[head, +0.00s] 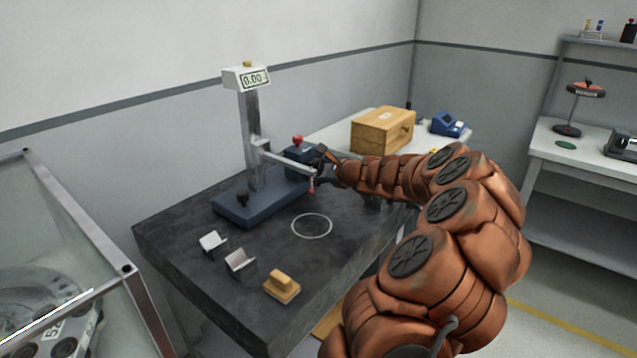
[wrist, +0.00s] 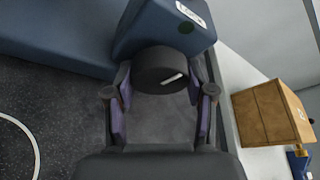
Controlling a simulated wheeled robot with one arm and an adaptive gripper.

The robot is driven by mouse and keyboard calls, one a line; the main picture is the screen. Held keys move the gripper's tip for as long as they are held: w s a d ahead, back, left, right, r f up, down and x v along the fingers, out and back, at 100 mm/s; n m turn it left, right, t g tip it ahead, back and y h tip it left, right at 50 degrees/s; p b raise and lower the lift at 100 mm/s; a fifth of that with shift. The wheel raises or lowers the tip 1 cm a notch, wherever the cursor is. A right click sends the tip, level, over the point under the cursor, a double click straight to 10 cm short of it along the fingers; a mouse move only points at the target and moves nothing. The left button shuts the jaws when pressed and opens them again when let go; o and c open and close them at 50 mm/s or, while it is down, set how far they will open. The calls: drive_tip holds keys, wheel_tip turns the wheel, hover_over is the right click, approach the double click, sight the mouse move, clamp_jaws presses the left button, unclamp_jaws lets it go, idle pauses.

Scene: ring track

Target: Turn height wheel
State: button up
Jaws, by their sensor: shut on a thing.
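The height wheel (wrist: 158,70) is a dark round knob with a white mark on the housing's near face. My gripper (wrist: 160,84) is shut on the wheel, one finger on each side. In the head view my gripper (head: 325,160) hides most of the wheel.
On the table (head: 175,240) are a drawn white ring (head: 312,226), two small metal angle blocks (head: 240,262) and a yellow-topped block (head: 282,286). A wooden box (head: 382,130) and a blue device (head: 448,124) stand behind my arm. A glass-sided case (head: 95,250) is at left.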

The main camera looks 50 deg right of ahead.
drive_tip(key=shift+f+n+h+b, duration=0.1)
drive_tip(key=shift+n+h+b, duration=0.25)
drive_tip(key=shift+b, duration=0.6)
drive_tip(key=shift+n+b, duration=0.25)
drive_tip(key=shift+b, duration=0.1)
drive_tip(key=o, duration=1.2)
drive_tip(key=shift+c, duration=0.2)
drive_tip(key=v, duration=1.2)
